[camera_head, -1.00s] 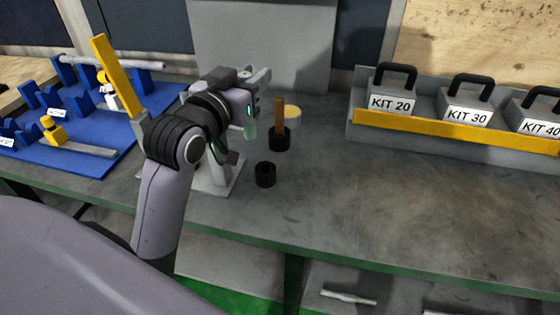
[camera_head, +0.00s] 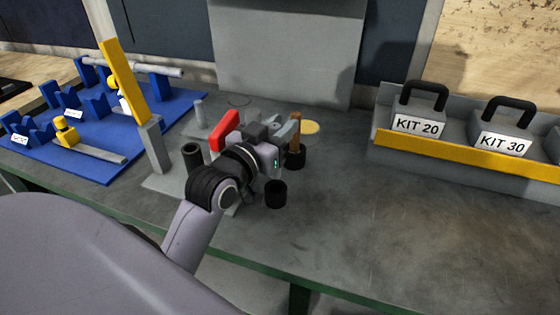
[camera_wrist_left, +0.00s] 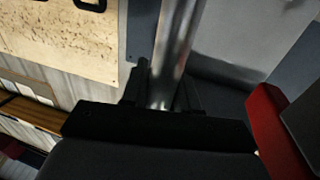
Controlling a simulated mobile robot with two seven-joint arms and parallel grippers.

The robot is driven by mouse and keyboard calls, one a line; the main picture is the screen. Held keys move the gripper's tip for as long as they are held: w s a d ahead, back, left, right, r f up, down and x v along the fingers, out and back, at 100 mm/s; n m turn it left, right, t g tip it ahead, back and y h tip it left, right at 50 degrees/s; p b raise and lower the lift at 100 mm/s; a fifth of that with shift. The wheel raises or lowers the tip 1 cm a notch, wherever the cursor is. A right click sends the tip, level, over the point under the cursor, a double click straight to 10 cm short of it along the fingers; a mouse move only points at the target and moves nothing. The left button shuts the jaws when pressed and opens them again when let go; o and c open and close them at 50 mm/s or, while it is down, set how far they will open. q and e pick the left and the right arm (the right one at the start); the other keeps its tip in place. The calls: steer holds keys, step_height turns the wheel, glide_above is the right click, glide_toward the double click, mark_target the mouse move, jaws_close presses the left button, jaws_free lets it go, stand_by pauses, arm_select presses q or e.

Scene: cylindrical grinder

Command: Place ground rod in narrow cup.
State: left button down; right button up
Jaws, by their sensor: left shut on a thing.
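My left gripper (camera_head: 286,136) is low over the bench, beside the black cups. In the left wrist view the gripper (camera_wrist_left: 163,98) is shut on a shiny metal rod (camera_wrist_left: 178,45), which extends away from between its fingers. I cannot make out the rod clearly in the head view. An empty-looking black cup (camera_head: 276,195) stands upright just in front of the gripper. A second black cup (camera_head: 296,159) stands behind it with a brown upright piece (camera_head: 295,128) in it, partly hidden by the gripper. I cannot tell which cup is the narrow one. My right gripper is not in view.
A red part (camera_head: 224,130) and a dark upright tube (camera_head: 192,156) stand close left of the gripper. A blue fixture board (camera_head: 85,160) is at the left. A tray with a yellow edge (camera_head: 450,144) holds kit boxes at the right. The bench's front right is clear.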

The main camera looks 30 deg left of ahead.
arm_select(q)
steer(key=shift+f+b, duration=0.45)
steer(key=shift+f, duration=3.1)
steer(key=shift+f, duration=0.2)
steer(key=c, duration=0.8)
jaws_free()
steer(key=shift+c, duration=0.2)
steer(key=shift+r, duration=0.1)
steer(key=s+b, duration=0.1)
steer(key=s, duration=1.1)
steer(key=shift+d, duration=0.1)
